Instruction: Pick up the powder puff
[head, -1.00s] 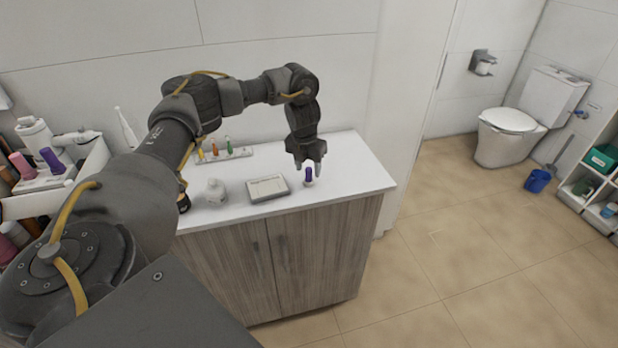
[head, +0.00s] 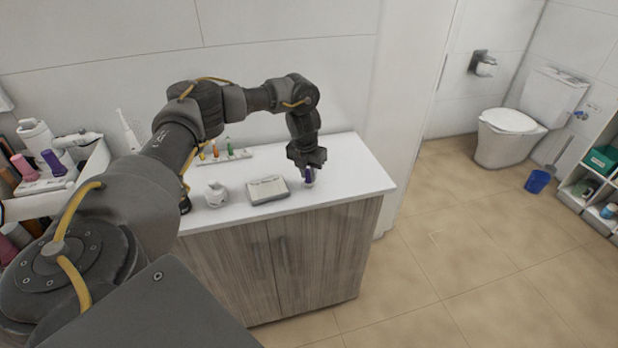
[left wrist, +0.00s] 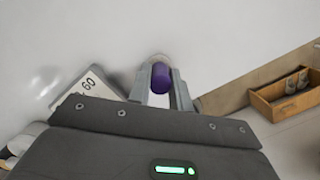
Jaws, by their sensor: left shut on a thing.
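The powder puff (head: 309,176) has a purple handle and a pale base. It stands on the white counter near its front right edge in the head view. In the left wrist view the purple handle (left wrist: 161,78) is between the two fingers. My left gripper (head: 308,170) comes down over it from above and is shut on the handle. The pale base shows just past the fingers, and I cannot tell whether it touches the counter. My right gripper is not in view.
A flat palette box (head: 268,190) lies left of the puff, with a white bottle (head: 215,194) further left. A rack of small coloured bottles (head: 222,157) stands behind. The white counter (head: 350,178) is clear on the right. A crowded cart is at far left.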

